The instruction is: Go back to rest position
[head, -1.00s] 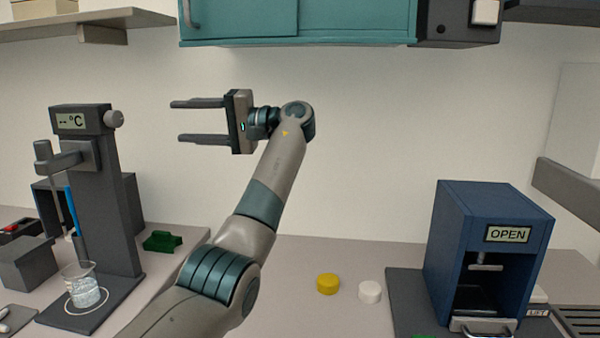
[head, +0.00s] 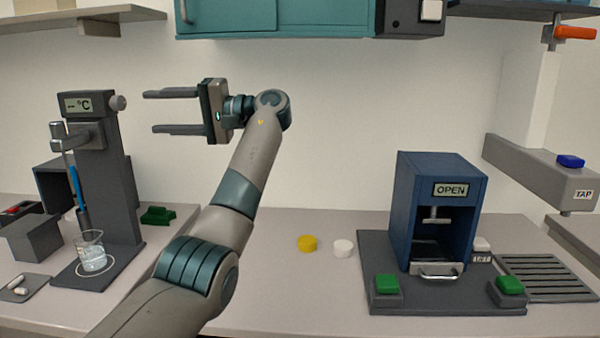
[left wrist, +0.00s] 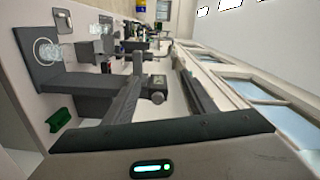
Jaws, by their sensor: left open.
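My left gripper (head: 176,111) is raised above the counter in the head view, its two fingers apart and pointing left. Nothing is between the fingers. It is above and to the right of the stand with the °C display (head: 100,150), apart from it. In the left wrist view, part of the gripper (left wrist: 165,140) fills the bottom, with the stand and the beaker beyond it. My right gripper shows in neither view.
A beaker (head: 91,255) stands on the stand's base. A yellow cap (head: 307,243) and a white cap (head: 343,248) lie mid-counter. A blue press marked OPEN (head: 405,200) stands at right, near a grey TAP arm (head: 535,172). A teal cabinet (head: 280,18) hangs above.

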